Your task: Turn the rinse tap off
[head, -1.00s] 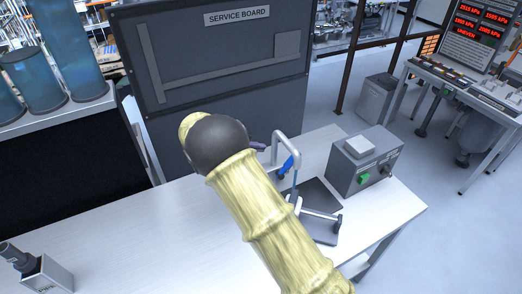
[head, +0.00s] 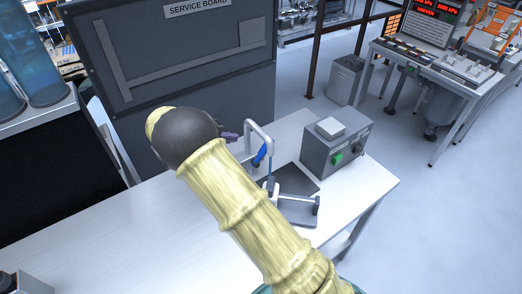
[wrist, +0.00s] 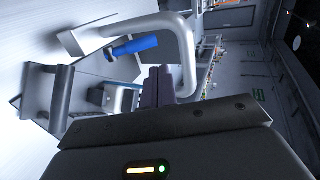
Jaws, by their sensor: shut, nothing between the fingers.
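The rinse tap (head: 258,131) is a bent grey pipe on the white bench, with a blue lever (head: 259,156) below its arch. A thin pale blue streak, which looks like running water, hangs under the spout end. The pipe (wrist: 183,45) and lever (wrist: 135,46) also show large in the wrist view. My gripper (head: 232,137) is shut and empty, just left of the pipe in the head view. Its dark fingers (wrist: 159,82) lie together beside the pipe in the wrist view. I cannot tell whether they touch it. My arm hides part of the bench.
A dark plate with a grey bracket (head: 297,205) sits beneath the tap. A grey box (head: 337,143) with a green button stands right of it. The service board (head: 175,55) rises behind.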

